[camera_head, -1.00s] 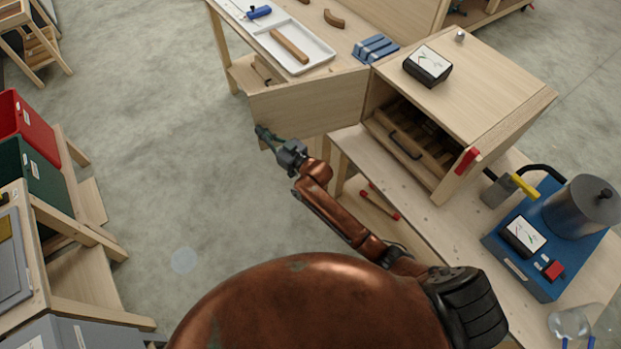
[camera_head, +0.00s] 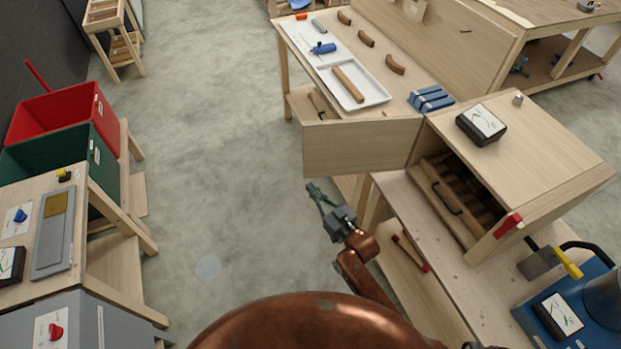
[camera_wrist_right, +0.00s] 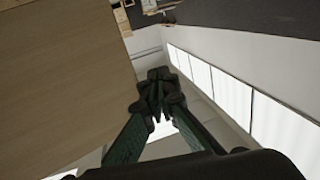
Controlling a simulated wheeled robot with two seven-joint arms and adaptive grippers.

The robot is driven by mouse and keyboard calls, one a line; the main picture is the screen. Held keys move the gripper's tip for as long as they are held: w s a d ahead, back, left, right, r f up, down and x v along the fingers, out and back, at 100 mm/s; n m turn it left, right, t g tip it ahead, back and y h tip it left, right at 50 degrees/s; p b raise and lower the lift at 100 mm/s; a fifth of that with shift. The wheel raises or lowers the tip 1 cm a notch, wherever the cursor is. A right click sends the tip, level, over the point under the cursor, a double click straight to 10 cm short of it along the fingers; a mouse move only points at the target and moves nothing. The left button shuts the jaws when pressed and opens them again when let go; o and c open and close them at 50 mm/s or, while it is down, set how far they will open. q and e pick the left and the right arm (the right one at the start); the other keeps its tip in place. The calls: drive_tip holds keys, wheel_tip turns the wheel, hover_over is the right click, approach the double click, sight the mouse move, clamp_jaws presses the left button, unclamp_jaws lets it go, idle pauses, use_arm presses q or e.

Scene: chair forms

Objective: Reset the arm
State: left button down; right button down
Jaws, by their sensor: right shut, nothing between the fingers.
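My right gripper (camera_head: 318,192) is at the end of my copper-coloured right arm (camera_head: 362,262) in the head view. It hangs over the floor, in front of and below the open wooden door panel (camera_head: 358,146) of the box. In the right wrist view the dark green fingers (camera_wrist_right: 158,104) meet at their tips with nothing between them. A pale wooden surface (camera_wrist_right: 62,80) fills the left of that view, beside the fingers. My left gripper is not in view.
The wooden box (camera_head: 545,150) with slatted insides stands on the bench at right, a meter (camera_head: 481,124) on top. A blue device (camera_head: 565,312) is near right. Red and green bins (camera_head: 55,112) stand at left. The grey floor (camera_head: 215,160) between is clear.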

drive_tip(key=shift+s, duration=0.7)
drive_tip(key=s+d+f+m+g+h, duration=0.15)
drive_tip(key=d+f, duration=0.25)
drive_tip(key=f, duration=0.6)
drive_tip(key=s+d+f+g+h, duration=0.1)
drive_tip(key=s+d+f+h, duration=0.2)
drive_tip(key=f, duration=0.7)
drive_tip(key=s+d+f+m+g+h, duration=0.1)
drive_tip(key=s+d+f+g, duration=0.3)
drive_tip(key=f, duration=0.6)
drive_tip(key=s+d+f+g+h, duration=0.1)
drive_tip(key=s+d+f, duration=0.3)
drive_tip(key=s+f, duration=0.4)
drive_tip(key=s+d+f+h, duration=0.1)
drive_tip(key=s+d+f, duration=0.4)
drive_tip(key=f, duration=0.4)
drive_tip(key=s+d+f+g, duration=0.2)
drive_tip(key=s+f, duration=0.2)
drive_tip(key=s, duration=0.7)
drive_tip(key=s+d+f+m+g+h, duration=0.1)
drive_tip(key=s+f, duration=0.4)
drive_tip(key=s, duration=0.7)
drive_tip(key=s+d+f+m+g+h, duration=0.1)
drive_tip(key=s+d+f+g, duration=0.3)
drive_tip(key=s, duration=0.8)
drive_tip(key=shift+s+d+f+b, duration=0.15)
drive_tip(key=shift+d+f+b, duration=0.3)
drive_tip(key=shift+f, duration=0.3)
